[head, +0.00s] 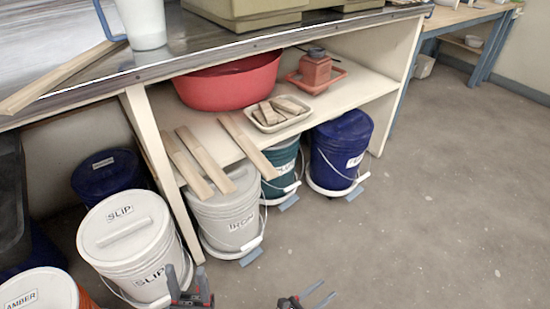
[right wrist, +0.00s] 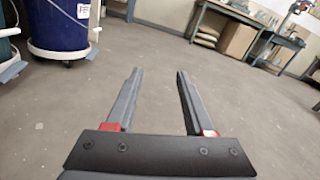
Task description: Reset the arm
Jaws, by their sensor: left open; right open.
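My left gripper (head: 187,284) is at the bottom of the head view, in front of the white SLIP bucket (head: 124,232). Its fingers are apart and nothing shows between them. My right gripper (head: 318,296) is to its right, low over the bare floor. In the right wrist view the right gripper (right wrist: 157,92) has its two fingers spread wide with only floor between them. Most of both arms is out of the head view.
A grey bucket (head: 226,205), a teal bucket (head: 282,167) and a blue bucket (head: 340,145) stand on wheeled bases under the bench. An AMBER bucket (head: 42,290) is at lower left. Wooden slats overhang the shelf (head: 345,90). The floor (head: 430,190) at right is clear.

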